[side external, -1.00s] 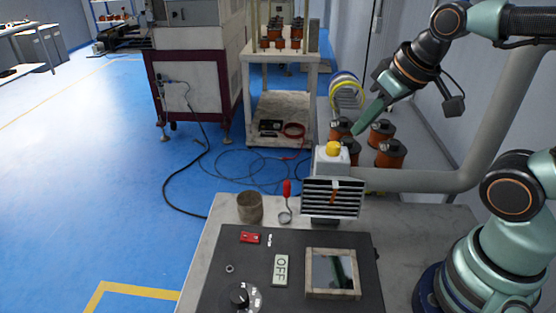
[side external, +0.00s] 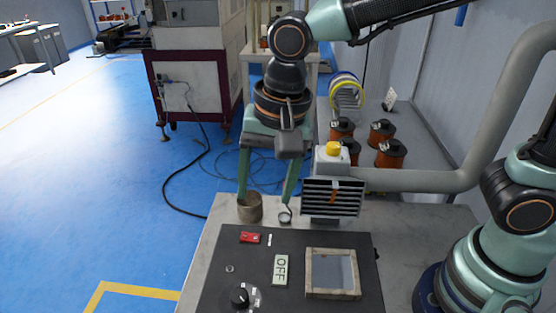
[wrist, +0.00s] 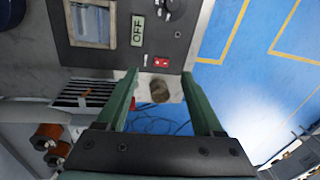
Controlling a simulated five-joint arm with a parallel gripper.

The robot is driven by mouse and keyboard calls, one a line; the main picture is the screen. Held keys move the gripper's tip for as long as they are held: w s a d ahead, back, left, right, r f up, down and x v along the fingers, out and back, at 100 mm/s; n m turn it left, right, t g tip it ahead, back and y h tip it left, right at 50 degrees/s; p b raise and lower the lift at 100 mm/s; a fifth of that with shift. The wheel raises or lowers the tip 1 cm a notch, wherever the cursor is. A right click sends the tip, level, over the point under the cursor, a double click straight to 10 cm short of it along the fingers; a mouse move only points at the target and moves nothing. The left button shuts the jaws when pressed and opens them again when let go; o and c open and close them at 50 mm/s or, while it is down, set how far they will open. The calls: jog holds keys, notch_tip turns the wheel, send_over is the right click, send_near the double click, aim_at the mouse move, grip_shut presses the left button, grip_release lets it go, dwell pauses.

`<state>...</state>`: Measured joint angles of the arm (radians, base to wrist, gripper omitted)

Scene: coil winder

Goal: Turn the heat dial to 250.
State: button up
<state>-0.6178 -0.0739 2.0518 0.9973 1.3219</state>
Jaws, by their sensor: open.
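The heat dial (side external: 240,297) is a black knob with a white pointer mark and pale labels around it, at the lower left of the dark control panel (side external: 215,275). The labels are too small to read. Part of the dial also shows at the top edge of the wrist view (wrist: 172,6). My gripper (side external: 265,201) is open and empty, fingers pointing down, over the bench behind the panel and apart from the dial. Its two green fingers also show spread in the wrist view (wrist: 161,74).
A brown cup (side external: 250,208) stands by the left finger; contact cannot be told. The panel carries a red switch (side external: 250,238), an OFF plate (side external: 281,270) and a framed window (side external: 333,294). A vented box with a yellow button (side external: 333,148) stands right of the gripper.

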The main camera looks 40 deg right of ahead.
aim_at(239, 296)
jog(key=s+a+f+m+g, duration=0.1)
jog(key=s+a+f+m, duration=0.25)
jog(key=a, duration=0.45)
jog(key=shift+h, duration=0.3)
jog(key=f, duration=1.2)
jog(key=shift+w+a+f, duration=0.1)
jog(key=shift+a+f, duration=0.05)
jog(key=shift+a, duration=0.2)
grip_shut()
